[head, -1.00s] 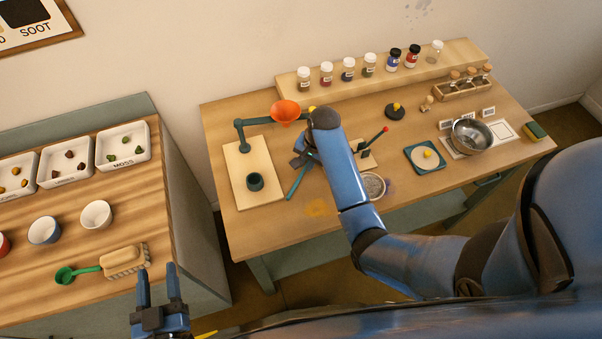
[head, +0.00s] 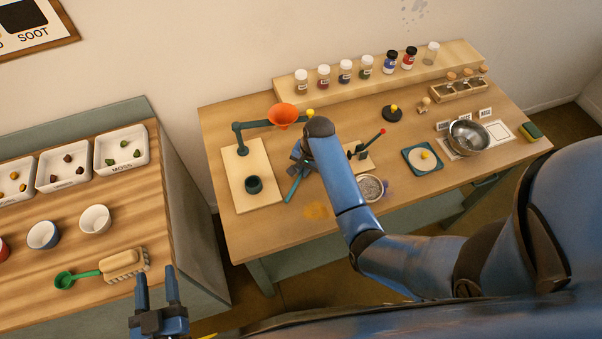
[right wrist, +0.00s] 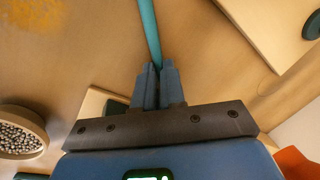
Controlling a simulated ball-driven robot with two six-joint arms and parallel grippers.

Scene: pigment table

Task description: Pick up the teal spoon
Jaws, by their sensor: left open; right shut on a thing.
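The teal spoon (head: 294,187) shows in the head view as a thin teal stick beside the pale board on the right-hand table. My right gripper (head: 303,167) is at its upper end, partly hidden under my arm. In the right wrist view, the teal handle (right wrist: 150,32) runs from between the closed fingers of my right gripper (right wrist: 155,72) to the top edge. The spoon's other end is out of that view. I cannot tell whether it touches the table. My left gripper (head: 157,285) is open and empty, near the front edge of the left-hand table.
An orange funnel (head: 283,116) on a stand is just behind my right gripper. A green scoop (head: 72,278) lies on the left-hand table.

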